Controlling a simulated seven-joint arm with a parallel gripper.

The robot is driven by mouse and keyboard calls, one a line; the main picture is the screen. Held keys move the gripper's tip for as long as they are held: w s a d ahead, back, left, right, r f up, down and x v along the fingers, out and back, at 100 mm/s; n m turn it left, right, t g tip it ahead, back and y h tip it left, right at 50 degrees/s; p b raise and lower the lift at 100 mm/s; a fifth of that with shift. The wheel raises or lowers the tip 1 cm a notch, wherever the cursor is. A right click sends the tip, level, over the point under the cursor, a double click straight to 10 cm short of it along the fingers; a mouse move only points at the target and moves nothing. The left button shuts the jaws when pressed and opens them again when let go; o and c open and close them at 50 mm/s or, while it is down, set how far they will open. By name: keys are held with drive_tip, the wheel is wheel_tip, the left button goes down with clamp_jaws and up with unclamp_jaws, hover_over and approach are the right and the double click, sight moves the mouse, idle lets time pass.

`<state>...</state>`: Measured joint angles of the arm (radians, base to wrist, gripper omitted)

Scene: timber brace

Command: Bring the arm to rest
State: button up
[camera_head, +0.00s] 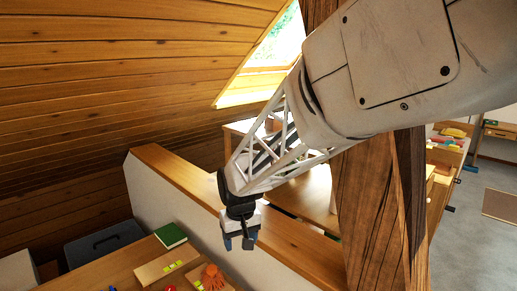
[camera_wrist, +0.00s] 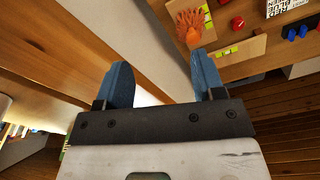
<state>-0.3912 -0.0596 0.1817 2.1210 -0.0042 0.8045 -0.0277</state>
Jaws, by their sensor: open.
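My gripper (camera_head: 240,240) hangs from my arm in front of the low wall in the head view, with its fingers pointing down. In the wrist view, my gripper (camera_wrist: 165,85) shows two blue fingers spread apart with nothing between them. The gripper is above and beside the wall, clear of the table's objects. My arm reaches across from the upper right, passing in front of a thick timber post (camera_head: 375,205).
A low wall with a wooden cap (camera_head: 180,175) runs beside the gripper. A wooden table (camera_head: 105,275) at lower left holds a green book (camera_head: 171,235), an orange hand-shaped object (camera_head: 212,277) and small items. Sloped plank ceiling (camera_head: 90,90) is at left. Grey floor (camera_head: 470,240) lies right.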

drive_tip(key=s+d+r+m, duration=0.1)
drive_tip(key=s+d+r, duration=0.2)
drive_tip(key=s+d, duration=0.3)
drive_tip(key=s+d+r+m, duration=0.1)
drive_tip(key=s+d+r, duration=0.35)
drive_tip(key=d, duration=0.35)
drive_tip(key=s+d+m, duration=0.1)
drive_tip(key=s+d, duration=0.3)
drive_tip(key=s, duration=0.4)
drive_tip(key=s+d+m+t, duration=0.1)
drive_tip(key=s+d+m, duration=0.1)
drive_tip(key=s+d, duration=0.3)
drive_tip(key=s, duration=0.3)
drive_tip(key=shift+d+t+h, duration=0.2)
drive_tip(key=shift+t+h, duration=0.1)
drive_tip(key=shift+w, duration=0.1)
